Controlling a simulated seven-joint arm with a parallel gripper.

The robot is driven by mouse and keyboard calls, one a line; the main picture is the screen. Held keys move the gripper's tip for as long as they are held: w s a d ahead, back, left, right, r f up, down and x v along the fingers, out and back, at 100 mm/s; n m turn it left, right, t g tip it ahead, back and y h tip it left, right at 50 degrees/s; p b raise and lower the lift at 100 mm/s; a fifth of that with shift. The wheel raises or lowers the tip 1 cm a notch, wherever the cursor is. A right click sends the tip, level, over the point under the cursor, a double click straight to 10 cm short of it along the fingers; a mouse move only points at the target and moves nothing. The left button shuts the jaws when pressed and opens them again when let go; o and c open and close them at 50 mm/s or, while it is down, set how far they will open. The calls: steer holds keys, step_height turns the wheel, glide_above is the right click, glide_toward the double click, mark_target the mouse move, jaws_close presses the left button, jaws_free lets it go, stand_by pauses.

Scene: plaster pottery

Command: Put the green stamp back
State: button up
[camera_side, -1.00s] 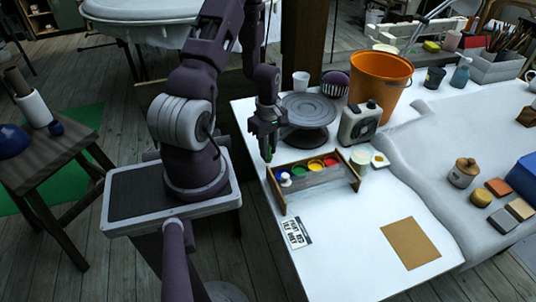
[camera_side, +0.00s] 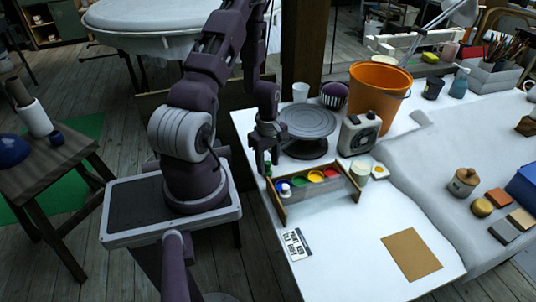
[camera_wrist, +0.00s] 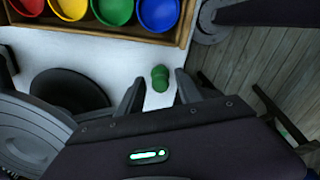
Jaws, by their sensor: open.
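The green stamp (camera_wrist: 160,78) stands on the white table near its left edge. In the side view the green stamp (camera_side: 267,164) shows just under my fingertips, behind the left end of the paint box. My gripper (camera_wrist: 160,92) is open, with one finger on each side of the stamp in the wrist view; I cannot tell whether they touch it. My gripper (camera_side: 268,150) points down in the side view. The wooden paint box (camera_side: 322,196) holds blue, green, yellow and red paint cups. The green cup (camera_wrist: 112,10) shows in the wrist view.
A grey turntable (camera_side: 307,122) stands close to the right of my gripper. A grey device (camera_side: 360,133) and an orange bucket (camera_side: 379,92) stand beyond it. A printed card (camera_side: 297,244) and a brown sheet (camera_side: 411,254) lie at the front. The table between these is clear.

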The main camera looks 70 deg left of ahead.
mark_target(270, 163)
step_height(270, 163, up, 12)
steer(key=w+d+r+m+t+y, duration=0.15)
steer(key=w+d+r+m, duration=0.25)
steer(key=d+r+m, duration=0.8)
steer(key=s+d+r+m+t+h, duration=0.1)
steer(key=s+d+r+m+t, duration=0.3)
steer(key=s+d+r+m, duration=0.6)
steer(key=shift+s+d+r+m, duration=0.25)
steer(key=shift+d+m, duration=0.15)
steer(key=shift+d, duration=0.75)
steer(key=shift+h, duration=0.25)
